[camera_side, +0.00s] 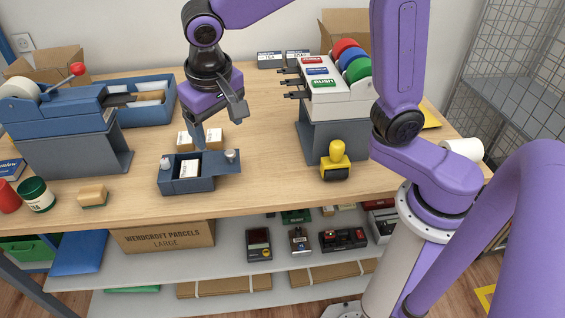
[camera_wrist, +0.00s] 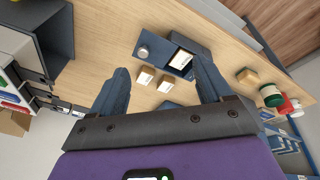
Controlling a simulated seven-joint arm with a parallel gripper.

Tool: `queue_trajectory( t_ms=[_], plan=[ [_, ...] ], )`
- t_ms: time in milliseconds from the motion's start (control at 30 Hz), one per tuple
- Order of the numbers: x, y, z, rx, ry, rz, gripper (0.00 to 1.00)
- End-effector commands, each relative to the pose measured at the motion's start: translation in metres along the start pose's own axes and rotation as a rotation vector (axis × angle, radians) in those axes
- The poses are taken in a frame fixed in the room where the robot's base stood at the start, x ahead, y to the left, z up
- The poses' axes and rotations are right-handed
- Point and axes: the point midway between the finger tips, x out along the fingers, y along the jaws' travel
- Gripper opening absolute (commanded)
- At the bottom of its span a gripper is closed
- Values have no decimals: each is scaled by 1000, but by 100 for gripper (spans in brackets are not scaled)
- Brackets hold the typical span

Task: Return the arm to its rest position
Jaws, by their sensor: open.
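My gripper (camera_side: 220,132) is open and empty. It hangs tilted above the middle of the counter, over the area of a small dark-blue tray (camera_side: 195,186). In the wrist view its two dark fingers (camera_wrist: 160,72) stand wide apart, with nothing between them but a view of the counter. The tray holds a white labelled block (camera_side: 189,168) and carries small knobs. Two small labelled boxes (camera_side: 212,138) stand just behind the tray, partly hidden by a finger. The arm reaches in from the top and right of the side view.
A blue-grey dispenser (camera_side: 68,137) with a red-knobbed lever stands at left. A white-and-grey label machine (camera_side: 335,100) stands right of my gripper. A yellow stamp (camera_side: 336,160) is near the front edge. Jars (camera_side: 36,194) stand front left. Bare wood (camera_side: 265,140) lies between gripper and machine.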

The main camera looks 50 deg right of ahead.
Motion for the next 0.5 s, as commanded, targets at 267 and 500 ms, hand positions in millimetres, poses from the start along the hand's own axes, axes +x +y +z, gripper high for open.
queue_trajectory(
  t_ms=[267,500],
  plan=[
    [4,55,71,-432,-57,-80,79],
    [10,106,135,-797,-84,-159,79]
  ],
)
